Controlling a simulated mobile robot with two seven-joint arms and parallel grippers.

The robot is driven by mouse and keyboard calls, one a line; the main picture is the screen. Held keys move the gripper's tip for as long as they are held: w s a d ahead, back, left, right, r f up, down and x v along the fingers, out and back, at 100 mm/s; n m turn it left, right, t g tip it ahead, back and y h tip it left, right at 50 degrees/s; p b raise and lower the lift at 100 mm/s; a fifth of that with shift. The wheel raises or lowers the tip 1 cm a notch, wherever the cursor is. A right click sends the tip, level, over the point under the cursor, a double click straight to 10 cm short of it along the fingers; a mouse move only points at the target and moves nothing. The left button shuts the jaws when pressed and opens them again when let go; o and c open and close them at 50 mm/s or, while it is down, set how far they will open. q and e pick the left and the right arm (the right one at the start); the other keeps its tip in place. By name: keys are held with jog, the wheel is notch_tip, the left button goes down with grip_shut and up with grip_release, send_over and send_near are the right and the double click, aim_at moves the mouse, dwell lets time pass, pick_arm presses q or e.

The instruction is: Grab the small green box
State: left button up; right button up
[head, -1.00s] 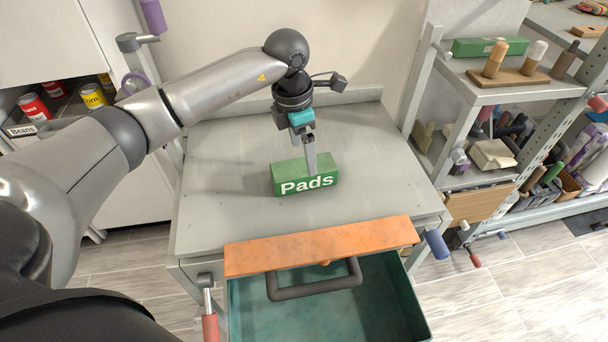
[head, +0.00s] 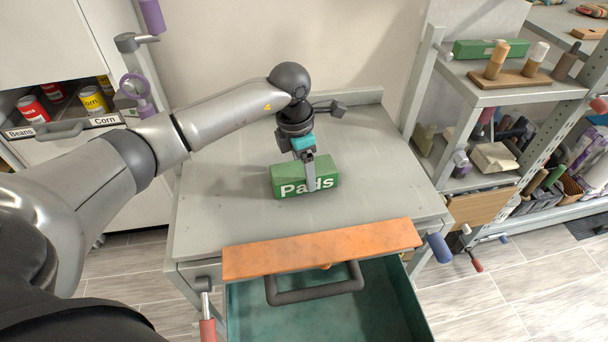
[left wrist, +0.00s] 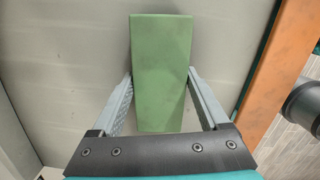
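The small green box (head: 290,178), marked "Pads" in white, lies on the grey tabletop (head: 225,205). My left gripper (head: 311,187) comes down over it, with one finger in front of the lettered side and covering part of the word. In the left wrist view the plain green top of the box (left wrist: 161,65) lies between the two fingers of my left gripper (left wrist: 160,78). The fingers are apart, one along each long side, with their tips close to the box. I cannot see a firm squeeze. My right gripper is not in view.
An open drawer with an orange front (head: 320,249) and a dark handle juts out at the table's near edge. A grey shelf rack (head: 520,92) stands at the right, with another green box (head: 490,48) on top. An open drawer of cans (head: 92,99) is at the left.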

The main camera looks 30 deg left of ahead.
pick_arm(q)
jog(key=c, duration=0.9)
jog(key=shift+c, duration=0.2)
jog(key=shift+r, duration=0.15)
